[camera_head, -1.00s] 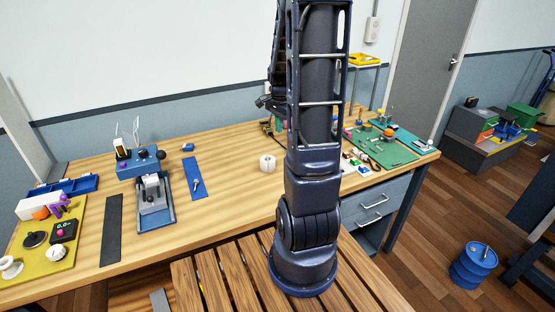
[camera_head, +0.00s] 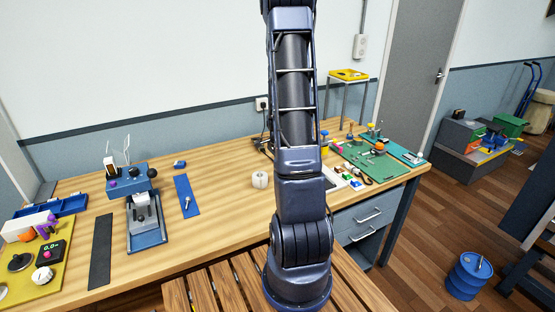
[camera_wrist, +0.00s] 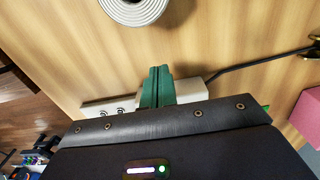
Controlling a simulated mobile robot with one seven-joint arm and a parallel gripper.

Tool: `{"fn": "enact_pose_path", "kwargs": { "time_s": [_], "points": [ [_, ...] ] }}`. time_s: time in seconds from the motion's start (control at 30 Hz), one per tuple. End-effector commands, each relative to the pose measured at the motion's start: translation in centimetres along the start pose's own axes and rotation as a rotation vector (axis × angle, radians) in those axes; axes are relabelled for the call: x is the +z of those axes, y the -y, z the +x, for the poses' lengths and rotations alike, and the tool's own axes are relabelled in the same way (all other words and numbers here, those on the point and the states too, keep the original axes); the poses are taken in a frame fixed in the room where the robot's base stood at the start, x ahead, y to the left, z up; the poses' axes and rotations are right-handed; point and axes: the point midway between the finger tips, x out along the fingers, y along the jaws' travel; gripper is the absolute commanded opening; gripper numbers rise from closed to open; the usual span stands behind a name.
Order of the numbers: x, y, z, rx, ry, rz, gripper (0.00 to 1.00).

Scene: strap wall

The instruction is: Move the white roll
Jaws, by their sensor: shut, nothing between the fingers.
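The white roll (camera_head: 260,180) stands on the wooden workbench, just left of my arm in the head view. In the wrist view the roll (camera_wrist: 136,17) is at the top edge, partly cut off, with its ringed end facing the camera. My gripper (camera_wrist: 157,72) shows in the wrist view with its green fingers shut together and empty. The roll lies beyond the fingertips and apart from them. My gripper is out of frame in the head view, where my arm rises past the top edge.
Left on the bench (camera_head: 225,205) are a blue press (camera_head: 144,215), a blue mat (camera_head: 186,196) and a black strip (camera_head: 101,250). Right of my arm is a green mat (camera_head: 378,160) with small parts. Bare wood surrounds the roll. A pink block (camera_wrist: 306,117) shows in the wrist view.

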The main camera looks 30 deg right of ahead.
Motion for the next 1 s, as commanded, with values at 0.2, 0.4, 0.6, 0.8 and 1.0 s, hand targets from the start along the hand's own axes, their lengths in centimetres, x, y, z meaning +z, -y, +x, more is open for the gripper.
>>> {"fn": "enact_pose_path", "kwargs": {
  "time_s": [0.2, 0.4, 0.6, 0.8, 1.0],
  "points": [
    [0.0, -0.1, 3.4, 0.003, 0.001, 0.001, 0.0],
    [2.4, 0.0, 3.6, -0.001, 0.0, -0.005, 0.0],
    [3.8, 0.0, 3.6, -0.001, 0.001, -0.001, 0.0],
    [4.1, 0.0, 3.6, -0.001, 0.001, -0.001, 0.0],
    [4.1, 0.0, 3.6, 0.0, 0.001, -0.001, 0.0]
  ]
}}
